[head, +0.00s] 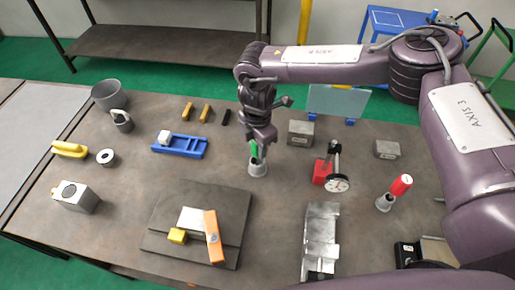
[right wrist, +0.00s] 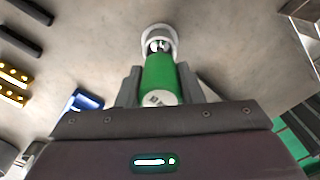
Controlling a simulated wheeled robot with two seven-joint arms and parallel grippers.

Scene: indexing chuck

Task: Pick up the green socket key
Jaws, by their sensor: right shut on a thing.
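The green socket key (head: 253,149) stands upright in a grey cup-like holder (head: 257,169) near the middle of the table. My right gripper (head: 258,143) reaches down from above and is shut on its green handle. In the right wrist view the green handle (right wrist: 160,75) sits between the two fingers, with its lower end at the pale round holder (right wrist: 158,36). I cannot tell whether the key has lifted at all from the holder. My left gripper is not in view.
A red-handled key (head: 401,185) stands in another holder to the right. A dial gauge on a red base (head: 322,172), a steel block (head: 300,133) and a blue tray (head: 180,145) are around it. A dark plate with an orange-handled part (head: 213,237) lies in front.

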